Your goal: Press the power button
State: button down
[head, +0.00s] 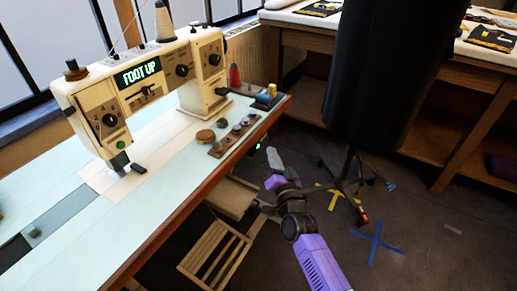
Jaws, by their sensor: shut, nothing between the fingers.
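A cream sewing machine (146,84) stands on the pale table. Its display (138,74) is lit and reads "FOOT UP". A small round green button (121,145) is on the lower left of its front, below a dark dial. No label on it is readable, so I cannot tell whether it is the power button. My gripper (273,156) is right of the table's wooden edge, over the floor area, well apart from the machine. It looks shut and empty. Its fingers are small in view.
The sewing table (180,168) has a wooden right edge. A small wooden tray (233,136) with several round items and some thread spools (266,96) lie near that edge. A black dress form (378,70) stands right of my arm. A wooden chair (214,252) is below the table edge.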

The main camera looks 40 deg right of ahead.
jog(key=s+b, duration=0.1)
jog(key=s+d+b, duration=0.1)
jog(key=s+b, duration=0.2)
jog(key=shift+s+d+b, duration=0.2)
jog(key=shift+d+b, duration=0.1)
jog(key=shift+b, duration=0.1)
dwell(0.4)
jog(key=s+a+n+g+y, duration=0.1)
jog(key=s+a+n+y, duration=0.25)
jog(key=s+a, duration=0.65)
jog(key=s+a+n+g+y, duration=0.15)
jog(key=s+a+n, duration=0.45)
jog(key=s, duration=0.9)
jog(key=s+a+n+g+y, duration=0.1)
jog(key=s+a+n+y, duration=0.2)
jog(key=s+a, duration=0.75)
notch_tip(320, 180, up, 22)
jog(key=s+d+p, duration=0.1)
jog(key=p, duration=2.1)
jog(key=shift+s+d+f, duration=0.2)
